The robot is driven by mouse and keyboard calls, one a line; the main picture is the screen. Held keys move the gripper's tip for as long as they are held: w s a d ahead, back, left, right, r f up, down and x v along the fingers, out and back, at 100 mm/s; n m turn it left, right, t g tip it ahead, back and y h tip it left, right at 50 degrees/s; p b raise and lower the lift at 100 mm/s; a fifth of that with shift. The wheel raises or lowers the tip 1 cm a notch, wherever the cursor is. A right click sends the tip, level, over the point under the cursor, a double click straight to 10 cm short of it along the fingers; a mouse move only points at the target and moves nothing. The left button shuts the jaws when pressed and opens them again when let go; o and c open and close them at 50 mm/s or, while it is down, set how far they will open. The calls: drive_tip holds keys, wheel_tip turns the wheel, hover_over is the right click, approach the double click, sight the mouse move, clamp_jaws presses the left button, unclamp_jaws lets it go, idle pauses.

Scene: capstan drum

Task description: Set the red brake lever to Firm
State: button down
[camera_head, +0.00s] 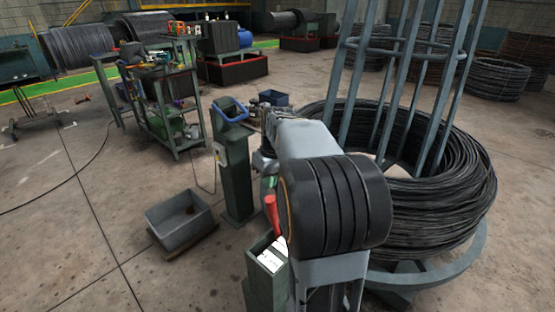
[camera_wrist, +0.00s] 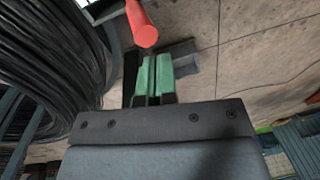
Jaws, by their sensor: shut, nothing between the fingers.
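The red brake lever (camera_head: 271,213) rises tilted from a dark green post (camera_head: 262,285) in the head view. A white label plate (camera_head: 271,261) lies beside its base; its markings are too small to read. In the wrist view the lever's rounded red end (camera_wrist: 143,25) is at the top, just past my fingertips. My gripper (camera_wrist: 153,75) has green fingers close together, empty, with the lever outside them. Whether they touch the lever I cannot tell. In the head view my arm hides most of the gripper.
A large wire coil (camera_head: 440,215) in a blue-grey frame stands close on the right. Another green post (camera_head: 236,170) with a blue handle (camera_head: 231,110) stands behind. A grey bin (camera_head: 180,218) sits on the floor to the left, with open floor around it.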

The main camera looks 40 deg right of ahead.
drive_tip(key=d+r+y+p, duration=0.1)
drive_tip(key=d+r+p, duration=0.35)
drive_tip(key=d, duration=0.55)
drive_tip(key=w+a+f, duration=0.1)
drive_tip(key=a+f, duration=0.5)
drive_tip(key=f, duration=0.4)
drive_tip(key=shift+f, duration=0.2)
drive_tip(key=shift+w, duration=0.1)
